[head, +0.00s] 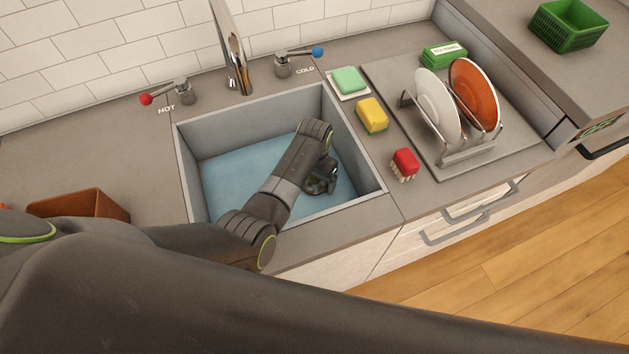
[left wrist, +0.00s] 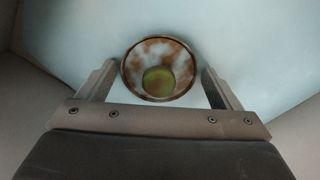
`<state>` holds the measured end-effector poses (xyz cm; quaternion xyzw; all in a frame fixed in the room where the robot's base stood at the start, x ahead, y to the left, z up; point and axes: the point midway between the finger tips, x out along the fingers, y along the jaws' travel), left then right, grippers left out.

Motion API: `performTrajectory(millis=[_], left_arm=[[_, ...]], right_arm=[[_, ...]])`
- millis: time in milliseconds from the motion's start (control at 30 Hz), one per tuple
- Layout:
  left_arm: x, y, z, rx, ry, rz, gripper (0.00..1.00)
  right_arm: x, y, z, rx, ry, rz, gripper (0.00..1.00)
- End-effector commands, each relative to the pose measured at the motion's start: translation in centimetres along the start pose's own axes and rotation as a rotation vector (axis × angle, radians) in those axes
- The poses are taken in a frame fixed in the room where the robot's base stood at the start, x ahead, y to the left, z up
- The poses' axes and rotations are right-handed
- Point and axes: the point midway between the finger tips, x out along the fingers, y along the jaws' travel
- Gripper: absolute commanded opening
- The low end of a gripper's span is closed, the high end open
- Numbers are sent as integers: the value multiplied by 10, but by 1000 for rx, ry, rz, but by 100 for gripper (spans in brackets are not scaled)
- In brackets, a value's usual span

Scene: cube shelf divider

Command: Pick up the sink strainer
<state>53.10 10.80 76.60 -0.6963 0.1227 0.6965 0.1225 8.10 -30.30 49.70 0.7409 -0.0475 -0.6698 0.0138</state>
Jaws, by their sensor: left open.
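A round, hollow, cup-like thing (left wrist: 158,52) shows in the left wrist view, with a mottled brown and pale wall and a green patch inside. I cannot tell for sure that it is the sink strainer. My left gripper (head: 319,186) is down inside the sink (head: 225,190), toward its right side. In the left wrist view its two fingers (left wrist: 160,84) are open, one on each side of the round thing; I cannot tell whether they touch it. In the head view the round thing is hidden by my arm and gripper. My right gripper is not in view.
The sink walls surround the gripper. The faucet (head: 232,50) stands behind. On the right counter are a green sponge (head: 350,80), a yellow sponge (head: 372,114), a red brush (head: 405,163) and a dish rack (head: 468,153) with plates. A brown box (head: 85,203) stands left.

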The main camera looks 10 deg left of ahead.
Motion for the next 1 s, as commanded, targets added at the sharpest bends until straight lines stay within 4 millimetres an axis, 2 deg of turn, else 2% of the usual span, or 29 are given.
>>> performTrajectory(millis=[267, 600, 867, 1000], left_arm=[[4, 0, 0, 0, 1, 0, 86], [3, 0, 0, 0, 1, 0, 46], [1, 0, 0, 0, 1, 0, 46], [-13, 0, -1, 1, 4, 0, 46]], right_arm=[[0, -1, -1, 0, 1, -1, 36], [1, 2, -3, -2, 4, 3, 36], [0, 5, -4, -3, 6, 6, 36], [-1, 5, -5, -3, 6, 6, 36]])
